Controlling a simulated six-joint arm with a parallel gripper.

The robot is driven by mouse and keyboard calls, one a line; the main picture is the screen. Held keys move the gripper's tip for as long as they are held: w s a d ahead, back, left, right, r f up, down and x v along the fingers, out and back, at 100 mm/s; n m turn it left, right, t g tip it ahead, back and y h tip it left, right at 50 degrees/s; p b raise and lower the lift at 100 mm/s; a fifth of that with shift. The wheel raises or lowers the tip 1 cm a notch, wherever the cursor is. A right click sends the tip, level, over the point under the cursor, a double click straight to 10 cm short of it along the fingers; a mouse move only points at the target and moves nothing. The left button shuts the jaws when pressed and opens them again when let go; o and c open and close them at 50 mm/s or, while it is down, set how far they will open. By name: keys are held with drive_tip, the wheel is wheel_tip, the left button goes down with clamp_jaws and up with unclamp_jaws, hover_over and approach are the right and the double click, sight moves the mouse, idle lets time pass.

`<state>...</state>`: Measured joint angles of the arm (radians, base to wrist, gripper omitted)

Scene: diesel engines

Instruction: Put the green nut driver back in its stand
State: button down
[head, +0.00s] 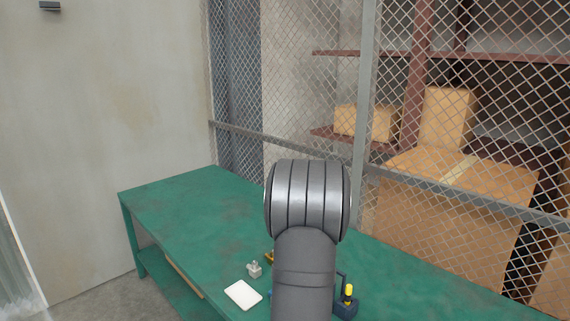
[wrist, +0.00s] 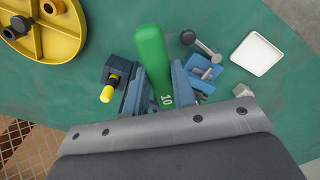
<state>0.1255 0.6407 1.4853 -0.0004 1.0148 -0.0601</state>
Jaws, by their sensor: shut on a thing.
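The green nut driver (wrist: 150,50) is in my gripper (wrist: 157,88), its green handle marked "10" between the two fingers in the wrist view. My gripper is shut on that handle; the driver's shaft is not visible. A dark blue block (wrist: 118,67) with a yellow-handled tool (wrist: 108,93) is just left of the gripper. The block also shows in the head view (head: 345,309), right of my arm. I cannot tell for sure whether this block is the stand. In the head view my arm hides the gripper and the green driver.
A blue fixture with metal parts (wrist: 203,73) lies close right of the gripper. Beyond are a grey bolt-like part (wrist: 205,49), a white tray (wrist: 257,54) and a small grey piece (wrist: 243,90). A yellow wheel (wrist: 52,38) lies upper left. The green bench's far left (head: 190,200) is clear.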

drive_tip(key=s, duration=0.1)
drive_tip(key=s+f, duration=0.1)
drive_tip(key=s, duration=0.1)
drive_tip(key=shift+s+f+n, duration=0.25)
drive_tip(key=shift+n, duration=0.15)
drive_tip(key=w+d+r+m, duration=0.4)
drive_tip(key=w+r+m, duration=0.1)
drive_tip(key=w+r, duration=0.25)
drive_tip(key=w+d+r+m, duration=0.4)
drive_tip(key=w+r, duration=0.3)
drive_tip(key=w, duration=0.1)
wheel_tip(320, 180, down, 16)
drive_tip(key=shift+d+r, duration=0.15)
drive_tip(key=shift+r, duration=0.1)
idle(0.3)
drive_tip(key=shift+w+f, duration=0.1)
drive_tip(key=shift+f, duration=0.6)
idle(0.6)
drive_tip(key=c, duration=1.1)
unclamp_jaws()
drive_tip(key=shift+o, duration=0.3)
